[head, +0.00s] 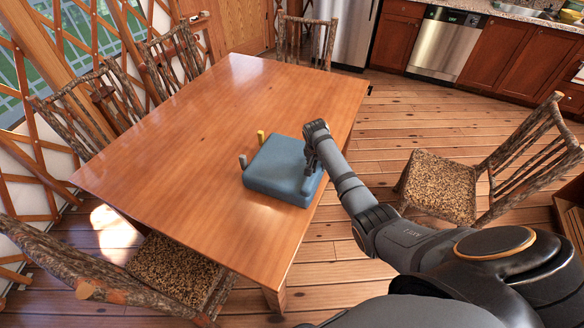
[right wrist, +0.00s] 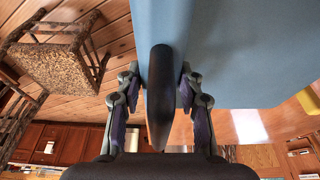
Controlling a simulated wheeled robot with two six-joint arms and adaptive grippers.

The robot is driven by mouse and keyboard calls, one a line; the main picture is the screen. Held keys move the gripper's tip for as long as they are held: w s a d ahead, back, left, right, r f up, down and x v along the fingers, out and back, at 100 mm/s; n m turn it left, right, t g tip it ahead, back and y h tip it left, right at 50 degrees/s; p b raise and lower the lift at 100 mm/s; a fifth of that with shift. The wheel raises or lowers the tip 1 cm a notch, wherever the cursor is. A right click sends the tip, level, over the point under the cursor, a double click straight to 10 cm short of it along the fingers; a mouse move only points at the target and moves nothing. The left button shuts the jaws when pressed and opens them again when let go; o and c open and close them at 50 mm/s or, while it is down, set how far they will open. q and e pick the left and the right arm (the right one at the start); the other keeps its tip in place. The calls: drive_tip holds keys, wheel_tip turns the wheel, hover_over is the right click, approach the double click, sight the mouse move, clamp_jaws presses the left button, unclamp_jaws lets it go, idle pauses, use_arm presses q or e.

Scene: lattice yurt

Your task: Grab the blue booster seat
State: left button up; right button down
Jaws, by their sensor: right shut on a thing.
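The blue booster seat (head: 272,178) is a thick, rounded square block at the right edge of the wooden table (head: 215,120), and I see no clear gap beneath it. A short grey post and a yellow post stick up at its far-left side. My right gripper (head: 311,163) is at the seat's right side, shut on it. In the right wrist view the seat's broad blue face (right wrist: 240,50) fills the upper right. The gripper's fingers (right wrist: 159,85) flank a dark, rounded upright piece against that face. My left gripper is not in view.
Rustic chairs stand around the table, including one with a speckled seat (head: 437,185) at the right and one at the near left (head: 180,270). A dishwasher (head: 447,42) and red-brown cabinets line the back. Most of the tabletop is clear.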

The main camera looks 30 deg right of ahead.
drive_tip(key=shift+w+r, duration=0.15)
drive_tip(key=shift+r, duration=0.1)
drive_tip(key=shift+w+r+b, duration=0.1)
drive_tip(key=shift+r+b, duration=0.3)
drive_tip(key=shift+r, duration=0.25)
drive_tip(key=s+a+r, duration=0.5)
drive_tip(key=s+r, duration=0.6)
drive_tip(key=s, duration=0.2)
drive_tip(key=shift+s+r, duration=0.2)
